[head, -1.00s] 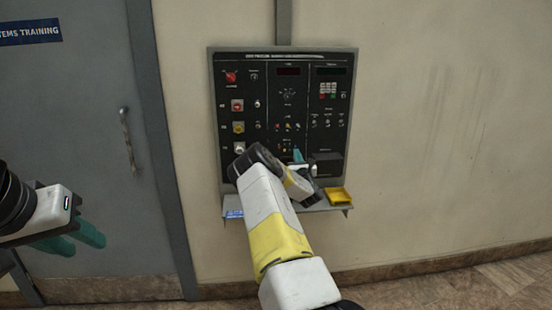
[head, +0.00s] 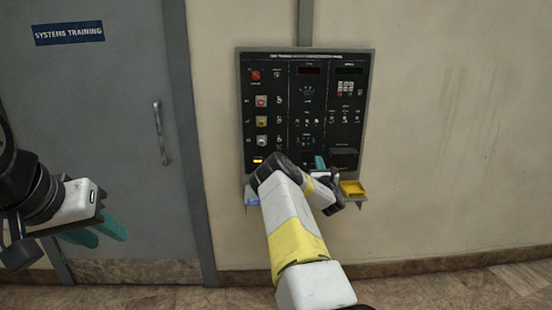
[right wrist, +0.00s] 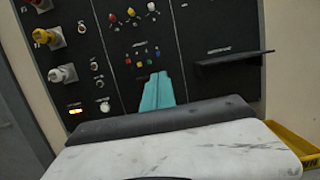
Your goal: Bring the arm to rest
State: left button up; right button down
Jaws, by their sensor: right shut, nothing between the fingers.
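The trainer panel (head: 305,110) is a black board of knobs, switches and displays on the wall. My right arm reaches up in front of its lower part. My right gripper (head: 320,162) has teal fingers, partly hidden by the wrist in the head view. In the right wrist view its fingers (right wrist: 157,92) are together, empty, in front of the panel's lower middle; I cannot tell whether they touch it. My left gripper (head: 98,236) hangs at the left in front of the door, its two teal fingers apart and empty.
A narrow shelf (head: 359,203) juts out below the panel, with a yellow tray (head: 353,189) at its right end. A black ledge (right wrist: 232,62) sticks out of the panel. An orange light (right wrist: 76,112) glows at lower left. The grey door (head: 110,130) stands left; the right wall is bare.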

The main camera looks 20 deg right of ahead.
jog(key=s+d+r+m+g+h, duration=0.45)
jog(key=r+m, duration=0.25)
jog(key=m, duration=0.5)
jog(key=s+a+r+m+g+y, duration=0.35)
jog(key=s+a+m, duration=0.3)
jog(key=m, duration=0.35)
jog(key=s+a+r+m+g+y, duration=0.1)
jog(key=s+a+r+m+y, duration=0.3)
jog(key=s+a, duration=0.6)
jog(key=s+a+r+m+g+y, duration=0.1)
jog(key=s+a+r+m+y, duration=0.45)
jog(key=a, duration=0.95)
jog(key=s+a+f+g, duration=0.1)
jog(key=s+a, duration=0.4)
jog(key=s, duration=0.6)
jog(key=s+a+f+g, duration=0.1)
jog(key=s+a, duration=0.4)
jog(key=s, duration=0.7)
jog(key=shift+s+a+f+m+g, duration=0.15)
jog(key=shift+a+f+m+g, duration=0.25)
jog(key=shift+g, duration=0.5)
jog(key=shift+d+h, duration=0.1)
jog(key=shift+h, duration=0.15)
